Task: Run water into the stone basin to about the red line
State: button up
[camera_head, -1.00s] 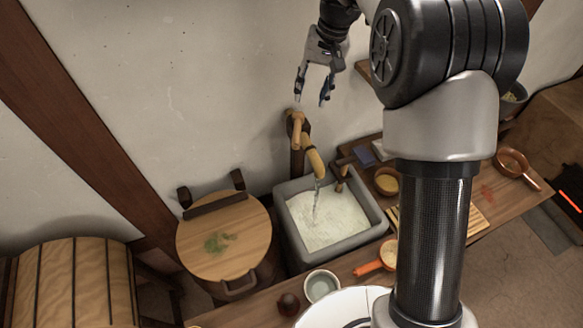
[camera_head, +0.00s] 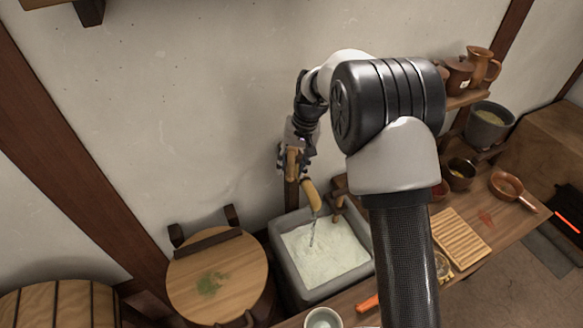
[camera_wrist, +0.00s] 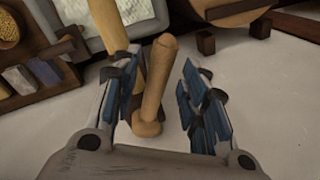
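The grey stone basin (camera_head: 341,286) stands against the wall in the head view, holding pale, churned water (camera_head: 325,252). A thin stream (camera_head: 313,232) falls into it from the bamboo spout (camera_head: 312,195). No red line can be made out. My gripper (camera_head: 295,163) is at the tap beside the wall, above the basin's back left corner. In the wrist view the wooden tap handle (camera_wrist: 158,84) stands between my two blue-padded fingers (camera_wrist: 160,92). The fingers are open, with a visible gap to the handle on the right side.
A round wooden lid (camera_head: 218,277) with green bits stands left of the basin. On the right are a slatted wooden board (camera_head: 462,238), a copper pan (camera_head: 507,186) and a grey pot (camera_head: 489,124). A pale cup (camera_head: 322,319) sits in front of the basin.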

jog(key=shift+f, duration=0.45)
grip_shut()
dwell(0.3)
